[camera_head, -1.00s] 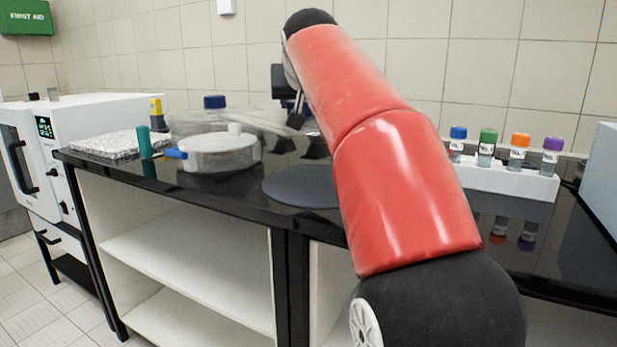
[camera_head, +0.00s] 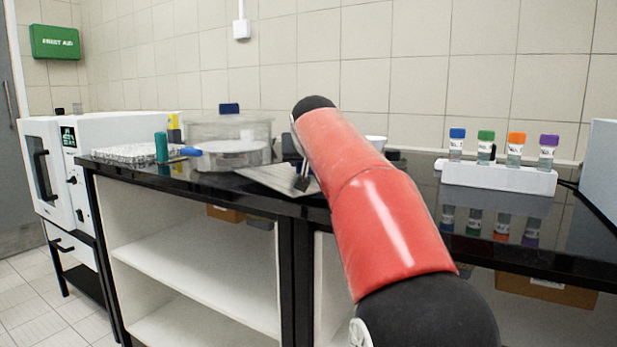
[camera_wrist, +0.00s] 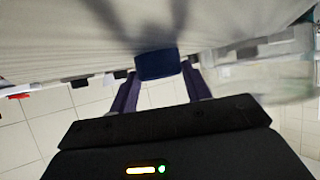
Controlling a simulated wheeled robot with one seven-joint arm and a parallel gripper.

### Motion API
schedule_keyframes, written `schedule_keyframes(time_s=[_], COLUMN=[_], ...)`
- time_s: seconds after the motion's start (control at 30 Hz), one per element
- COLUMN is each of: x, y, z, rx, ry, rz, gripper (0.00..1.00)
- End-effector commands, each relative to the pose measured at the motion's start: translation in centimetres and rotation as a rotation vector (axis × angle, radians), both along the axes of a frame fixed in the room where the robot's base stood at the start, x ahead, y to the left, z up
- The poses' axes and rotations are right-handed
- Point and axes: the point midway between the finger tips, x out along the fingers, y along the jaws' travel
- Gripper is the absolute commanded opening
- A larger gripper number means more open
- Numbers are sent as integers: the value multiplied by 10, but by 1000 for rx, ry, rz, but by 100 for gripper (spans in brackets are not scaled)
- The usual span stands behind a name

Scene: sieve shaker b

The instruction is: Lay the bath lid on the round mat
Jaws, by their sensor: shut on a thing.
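The bath lid (camera_head: 268,179) shows in the head view as a pale grey, flat sheet beside my red arm, low over the bench front. In the wrist view its pale underside or top (camera_wrist: 60,40), blurred, fills the upper part. My gripper (camera_wrist: 157,78) is shut on the lid's blue knob (camera_wrist: 157,63). In the head view my gripper (camera_head: 302,183) is mostly hidden behind my arm. The round mat does not show in the head view now; the lid and arm cover that area. I cannot tell whether the lid touches the bench.
The clear bath (camera_head: 228,140) with a blue handle stands left of the lid, close to it. A white rack (camera_head: 498,177) of several capped tubes stands right.

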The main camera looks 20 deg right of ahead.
Motion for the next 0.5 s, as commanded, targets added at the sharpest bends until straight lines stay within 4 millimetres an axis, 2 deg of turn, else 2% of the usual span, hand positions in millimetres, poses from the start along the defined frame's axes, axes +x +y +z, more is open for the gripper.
schedule_keyframes(time_s=[0.03,0.07,0.47,0.5], x=[1,1,1,1], y=[0,0,0,0], z=[-11,-12,-14,-14], rx=[-1,-1,-1,-1], ry=[-4,-4,-4,-1], rz=[0,0,0,-1], gripper=[12,12,12,53])
